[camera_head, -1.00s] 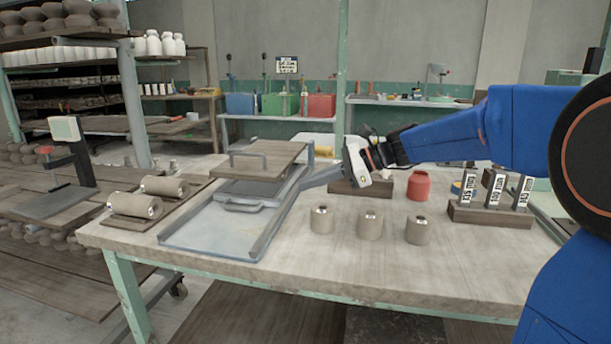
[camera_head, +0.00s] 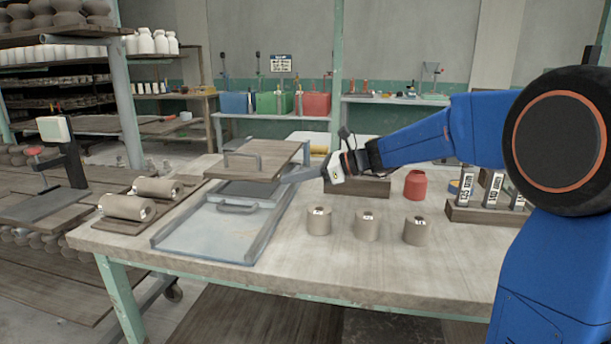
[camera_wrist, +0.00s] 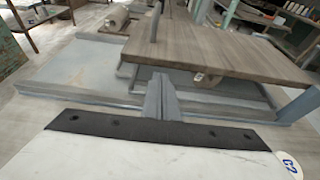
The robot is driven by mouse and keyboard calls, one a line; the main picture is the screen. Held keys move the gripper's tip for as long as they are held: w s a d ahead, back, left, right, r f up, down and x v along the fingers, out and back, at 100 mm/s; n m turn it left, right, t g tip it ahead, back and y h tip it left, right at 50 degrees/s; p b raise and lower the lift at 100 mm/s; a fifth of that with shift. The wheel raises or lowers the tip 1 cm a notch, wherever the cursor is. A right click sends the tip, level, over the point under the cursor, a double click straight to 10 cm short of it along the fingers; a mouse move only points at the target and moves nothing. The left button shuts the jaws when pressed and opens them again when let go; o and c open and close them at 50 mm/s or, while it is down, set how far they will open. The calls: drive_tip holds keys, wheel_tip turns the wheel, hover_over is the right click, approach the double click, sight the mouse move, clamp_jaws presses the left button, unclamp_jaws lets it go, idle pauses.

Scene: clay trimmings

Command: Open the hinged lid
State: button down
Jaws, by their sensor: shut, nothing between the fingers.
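The lid is a flat wooden board (camera_head: 262,166) with a grey bar handle (camera_head: 242,158). It lies roughly level over the back part of a grey metal tray (camera_head: 208,233), and its front edge stands above the inside. The board also fills the upper right of the wrist view (camera_wrist: 225,48). My gripper (camera_head: 288,179) is at the right side of the board, with shut, empty fingers pointing left. In the wrist view the fingertips (camera_wrist: 160,82) are close to the board's near edge and low against it; I cannot tell whether they touch.
A second handle (camera_head: 237,208) sits in the tray in front of the board. Three clay cylinders (camera_head: 367,226) stand right of the tray. A red jar (camera_head: 415,185) and a block with upright labelled pieces (camera_head: 487,213) are farther right. Clay rolls (camera_head: 128,206) lie left.

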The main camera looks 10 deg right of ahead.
drive_tip(key=shift+w+a+f, duration=0.15)
drive_tip(key=shift+a+f, duration=0.05)
drive_tip(key=shift+a, duration=0.25)
